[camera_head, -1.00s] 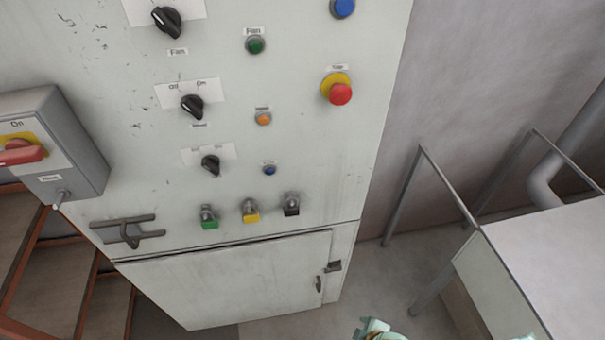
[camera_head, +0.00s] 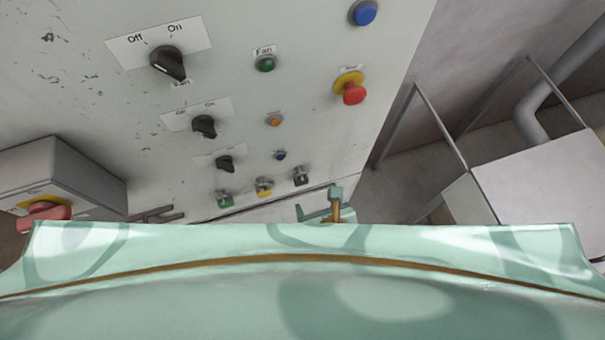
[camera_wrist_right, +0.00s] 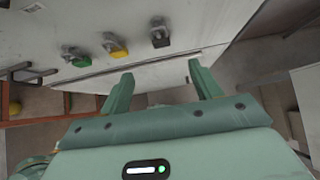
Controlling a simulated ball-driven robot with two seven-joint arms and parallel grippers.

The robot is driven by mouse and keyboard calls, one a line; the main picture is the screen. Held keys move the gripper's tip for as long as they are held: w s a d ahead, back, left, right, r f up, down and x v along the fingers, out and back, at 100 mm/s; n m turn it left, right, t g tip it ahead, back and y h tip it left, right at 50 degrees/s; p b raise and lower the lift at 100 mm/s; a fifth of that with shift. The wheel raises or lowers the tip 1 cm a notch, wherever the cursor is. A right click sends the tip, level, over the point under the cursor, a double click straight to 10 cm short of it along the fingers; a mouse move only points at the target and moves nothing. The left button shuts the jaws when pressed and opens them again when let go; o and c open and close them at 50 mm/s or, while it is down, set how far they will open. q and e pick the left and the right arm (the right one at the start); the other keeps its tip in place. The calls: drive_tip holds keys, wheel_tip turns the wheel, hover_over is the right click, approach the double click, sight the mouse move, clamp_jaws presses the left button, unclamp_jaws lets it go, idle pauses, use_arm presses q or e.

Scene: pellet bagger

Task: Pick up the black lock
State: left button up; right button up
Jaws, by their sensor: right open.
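The black lock (camera_head: 300,175) hangs on the front of the pale cabinet, at the right end of a row of three locks. It also shows in the right wrist view (camera_wrist_right: 159,38), beyond and above my fingers. My right gripper (camera_wrist_right: 160,82) is open and empty, its two fingers pointing toward the cabinet below the locks. In the head view, the right gripper (camera_head: 322,205) shows just below the black lock, partly hidden by my own body. A gap remains between fingers and lock in the wrist view. My left gripper is not in view.
A yellow lock (camera_head: 264,187) and a green lock (camera_head: 225,197) hang left of the black one. A red button (camera_head: 354,94), several knobs and a grey switch box (camera_head: 75,185) stick out from the cabinet. A white table-like box (camera_head: 535,175) stands at right.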

drive_tip(key=b+x, duration=0.9)
drive_tip(key=x, duration=0.7)
drive_tip(key=c, duration=1.1)
